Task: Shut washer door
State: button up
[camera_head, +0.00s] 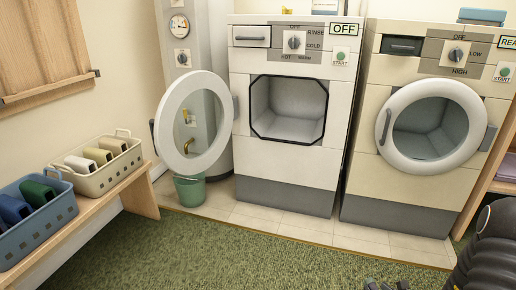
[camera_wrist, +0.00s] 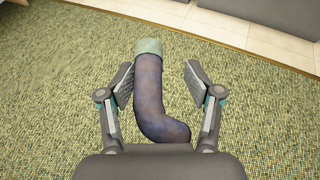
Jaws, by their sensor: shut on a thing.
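The washer (camera_head: 285,170) is the white machine in the middle of the head view, with an "OFF" sign on top right. Its round white-rimmed door (camera_head: 172,110) stands wide open, swung out to the left, and the square drum opening (camera_head: 290,105) is uncovered and looks empty. In the wrist view my gripper (camera_wrist: 158,76) is shut on a dark blue-purple sock (camera_wrist: 150,95) with a green cuff, above the green carpet. Only the finger ends of my gripper show at the bottom edge of the head view (camera_head: 386,284).
A cream dryer (camera_head: 365,175) with its round door (camera_head: 432,125) shut stands right of the washer. A green bucket (camera_head: 190,190) sits below the open door. A bench (camera_head: 140,190) with a beige basket (camera_head: 95,180) and a blue basket (camera_head: 45,228) is at left. Carpet (camera_head: 220,250) in front is clear.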

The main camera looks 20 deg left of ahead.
aim_at(289, 133)
jog(key=z, duration=1.05)
jog(key=k, duration=0.1)
jog(key=u, duration=2.45)
jog(key=i, duration=1.1)
jog(key=u, duration=0.1)
